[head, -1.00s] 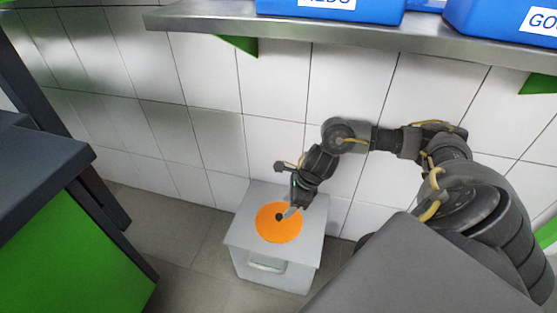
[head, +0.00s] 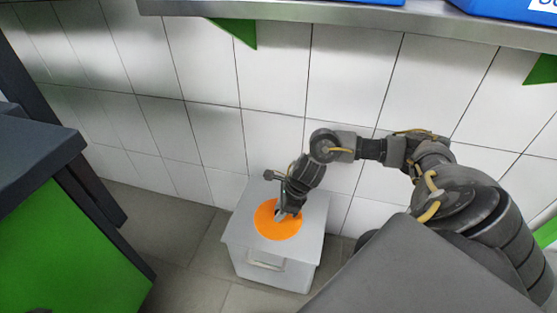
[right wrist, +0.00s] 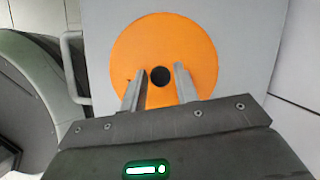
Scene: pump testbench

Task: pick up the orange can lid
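The orange can lid (head: 268,226) is a flat round disc on top of a light grey box-shaped can (head: 243,226). In the right wrist view the lid (right wrist: 164,42) has a dark round knob (right wrist: 160,77) at its middle. My right gripper (head: 283,213) is over the lid. In the right wrist view its two fingers (right wrist: 158,81) are open, one on each side of the knob with gaps between; whether they are down at its height I cannot tell. In the head view the gripper hides the knob. My left gripper is not in view.
The can has a handle (head: 266,261) on its front side. A white tiled wall (head: 270,70) is close behind it. A steel shelf (head: 330,16) with blue bins juts out above. A green and dark cabinet (head: 60,240) stands at the left. Floor is free between cabinet and can.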

